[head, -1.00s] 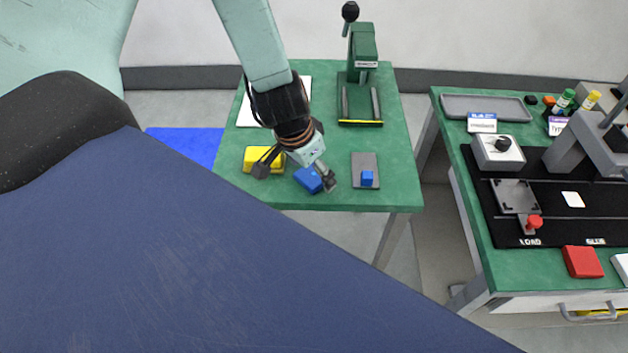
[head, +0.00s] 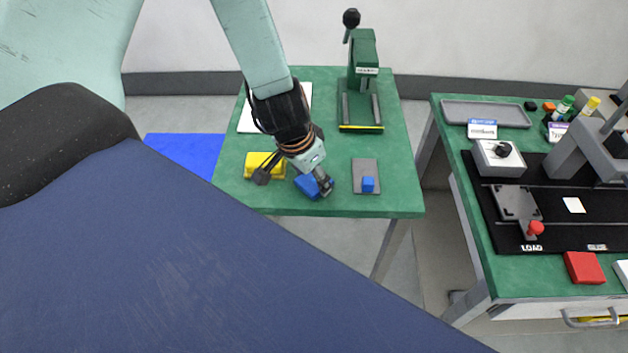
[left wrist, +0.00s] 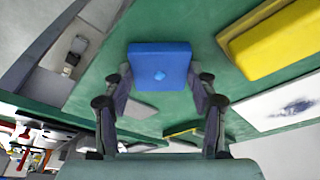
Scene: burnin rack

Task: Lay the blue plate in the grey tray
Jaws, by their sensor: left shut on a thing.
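The blue plate (head: 307,187) is a small thick square on the left green table, near its front edge. It also shows in the left wrist view (left wrist: 148,58), with a small round blue knob on its face. My left gripper (head: 294,181) is shut on the blue plate, with a finger on either side of it in the left wrist view. Its hand partly hides the plate in the head view. The grey tray (head: 487,104) is a shallow, rimmed, empty rectangle at the back left of the right-hand green table. My right gripper is not in view.
A green press (head: 362,80) stands behind. A gap separates the tables. A labelled card (head: 482,129) and grey box (head: 498,156) stand before the tray.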

